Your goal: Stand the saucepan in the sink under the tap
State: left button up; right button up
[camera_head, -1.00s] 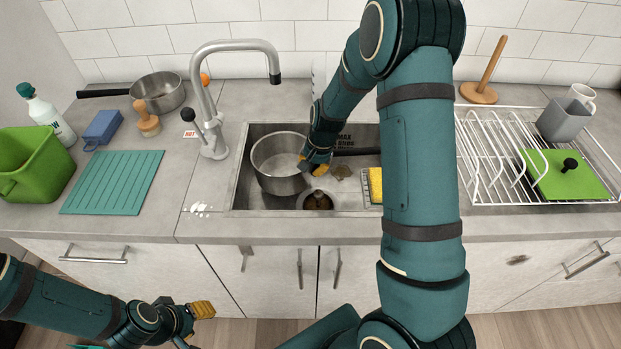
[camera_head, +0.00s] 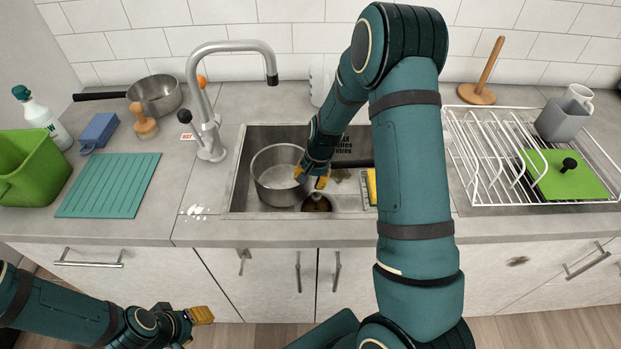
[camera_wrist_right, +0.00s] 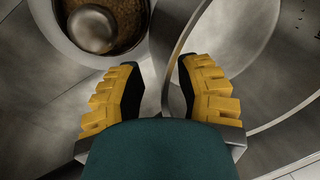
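The steel saucepan (camera_head: 275,190) stands upright in the left part of the sink (camera_head: 237,180), below and in front of the tap's spout (camera_head: 271,78). Its dark handle points right, partly hidden by my arm. My right gripper (camera_head: 312,180) is at the pan's right side. In the wrist view its yellow fingers (camera_wrist_right: 158,92) are apart, with the pan's wall (camera_wrist_right: 176,62) between them and a gap visible. Whether the pan's base rests fully on the sink floor is hidden. My left gripper (camera_head: 198,316) is in front of the cabinets, away from the pan; its finger gap is unclear.
The drain (camera_head: 317,202) is right of the pan, beside a yellow sponge (camera_head: 371,186). A second pan (camera_head: 156,95), a brush (camera_head: 144,122), a teal mat (camera_head: 108,186) and a green bin (camera_head: 30,165) are at left. The wire rack (camera_head: 480,165) is at right.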

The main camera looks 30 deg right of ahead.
jog(key=shift+r, duration=0.1)
notch_tip(320, 180, up, 12)
jog(key=s+d+p, duration=0.1)
jog(key=s+p, duration=0.1)
jog(key=shift+d+p, duration=0.15)
jog(key=shift+p, duration=0.2)
jog(key=shift+f, duration=0.2)
